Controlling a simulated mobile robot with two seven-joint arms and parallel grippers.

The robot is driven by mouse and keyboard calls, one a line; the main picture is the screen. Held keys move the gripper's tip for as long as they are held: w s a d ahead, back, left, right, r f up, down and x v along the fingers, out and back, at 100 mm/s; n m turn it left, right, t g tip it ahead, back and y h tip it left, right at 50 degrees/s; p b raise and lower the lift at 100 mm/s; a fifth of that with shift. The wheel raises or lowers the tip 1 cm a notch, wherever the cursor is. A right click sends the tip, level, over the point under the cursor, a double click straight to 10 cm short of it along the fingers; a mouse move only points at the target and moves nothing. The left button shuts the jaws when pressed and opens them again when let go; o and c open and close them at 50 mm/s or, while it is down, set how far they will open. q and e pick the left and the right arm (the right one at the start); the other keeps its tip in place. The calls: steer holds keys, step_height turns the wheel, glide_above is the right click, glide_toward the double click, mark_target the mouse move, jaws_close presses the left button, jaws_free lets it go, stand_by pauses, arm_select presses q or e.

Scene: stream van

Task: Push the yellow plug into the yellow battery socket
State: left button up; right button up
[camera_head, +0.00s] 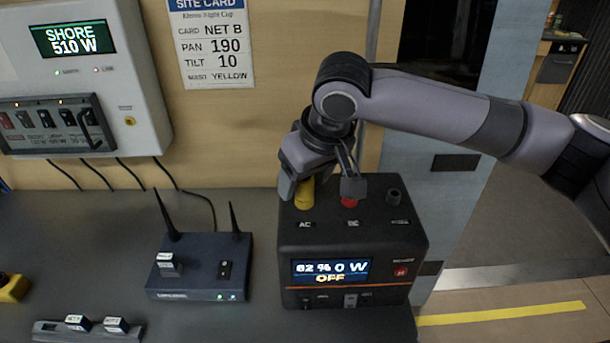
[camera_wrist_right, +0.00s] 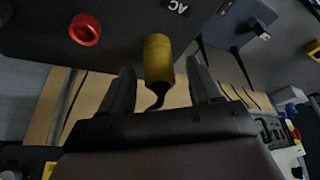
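The black battery box (camera_head: 350,237) stands on the counter, its screen reading 62 %, 0 W and OFF. The yellow plug (camera_head: 304,193) is upright at the AC position on its top, left of the red socket (camera_head: 349,201). The yellow socket itself is hidden, so I cannot tell how deep the plug sits. My right gripper (camera_head: 320,188) is over the plug, fingers pointing down. In the wrist view the yellow plug (camera_wrist_right: 158,60) and its dark cable lie between the two spread fingers (camera_wrist_right: 162,85), with a visible gap on each side. My left gripper is not in view.
A dark blue router (camera_head: 200,267) with two antennas stands left of the battery. A wall panel (camera_head: 85,75) reads SHORE 510 W, with cables hanging below. A black socket (camera_head: 393,196) is at the battery's right. The grey counter (camera_head: 95,235) has free room at left.

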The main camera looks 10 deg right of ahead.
steer(key=v, duration=0.7)
steer(key=shift+s, duration=0.1)
